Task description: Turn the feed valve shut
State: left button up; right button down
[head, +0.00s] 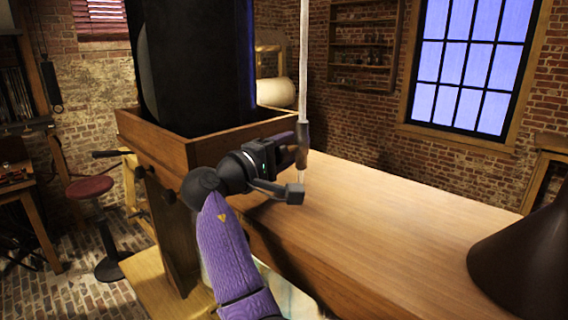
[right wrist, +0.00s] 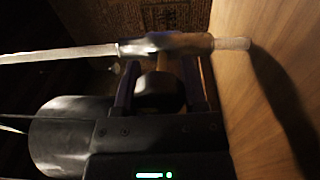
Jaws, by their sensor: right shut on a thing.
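In the right wrist view the feed valve (right wrist: 165,44) is a metallic sleeve lying across the picture, with the pale tube (right wrist: 60,54) running out to the left. My right gripper (head: 289,166) reaches it from the left and is shut on the valve. In the right wrist view the fingers of the right gripper (right wrist: 168,82) come up to the sleeve; a dark rounded part between them partly hides the grip. My left gripper is not in view.
A large dark jar (head: 195,65) stands in a wooden box (head: 150,138) left of the tube. The bench top (head: 380,215) is clear to the right, up to a dark cone-shaped thing (head: 525,260). A red stool (head: 90,188) stands at the left.

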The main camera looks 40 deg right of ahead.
jog(key=shift+f+m+b, duration=0.2)
jog(key=shift+m+b, duration=0.35)
jog(key=shift+m, duration=0.55)
jog(key=shift+r, duration=0.1)
jog(key=shift+c, duration=1.4)
grip_release()
jog(key=shift+o, duration=0.7)
